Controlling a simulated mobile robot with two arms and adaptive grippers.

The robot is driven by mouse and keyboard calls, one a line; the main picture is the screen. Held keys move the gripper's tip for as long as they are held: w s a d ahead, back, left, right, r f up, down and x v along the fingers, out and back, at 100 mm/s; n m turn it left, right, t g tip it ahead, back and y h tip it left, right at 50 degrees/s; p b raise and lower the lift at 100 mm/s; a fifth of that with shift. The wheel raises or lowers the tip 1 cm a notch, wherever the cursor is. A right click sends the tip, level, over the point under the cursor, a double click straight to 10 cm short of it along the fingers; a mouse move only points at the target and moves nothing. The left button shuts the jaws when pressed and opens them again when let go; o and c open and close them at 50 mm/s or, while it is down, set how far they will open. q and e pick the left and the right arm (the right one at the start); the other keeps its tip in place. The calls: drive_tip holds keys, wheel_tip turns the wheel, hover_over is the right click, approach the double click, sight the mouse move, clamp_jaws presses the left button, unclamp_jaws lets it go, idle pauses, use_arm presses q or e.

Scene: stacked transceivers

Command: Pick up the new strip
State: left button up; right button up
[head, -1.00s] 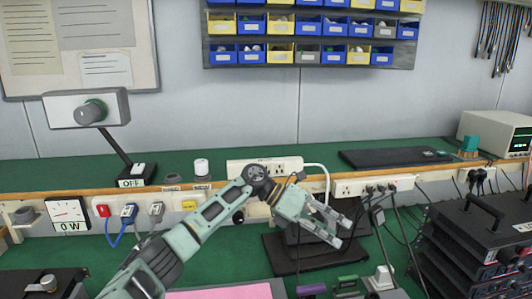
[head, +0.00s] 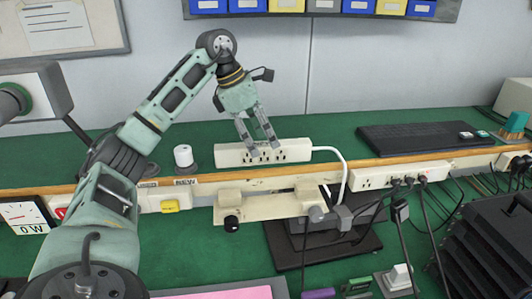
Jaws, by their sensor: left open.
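The white power strip (head: 298,151) lies on the green upper shelf in the head view, with a row of dark sockets and a white cable leaving its right end. A "NEW" label (head: 185,182) is on the shelf's front edge to the left of the strip. My left gripper (head: 265,149) reaches down over the strip with its fingers open. Its fingertips overlap the middle of the strip in the picture; whether they touch it I cannot tell. My right gripper is not in view.
A white knob-like cylinder (head: 184,157) stands left of the strip. A dark keyboard-like slab (head: 415,138) lies to the right. A second strip (head: 365,180) with plugged-in cables is on the front edge. Blue and yellow bins (head: 325,5) hang above.

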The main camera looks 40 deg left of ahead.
sight(264, 146)
use_arm(q)
drive_tip(key=shift+d+f, duration=0.1)
drive_tip(key=shift+f, duration=0.35)
drive_tip(key=p+x, duration=0.1)
drive_tip(key=x, duration=0.3)
drive_tip(key=shift+f, duration=0.15)
clamp_jaws()
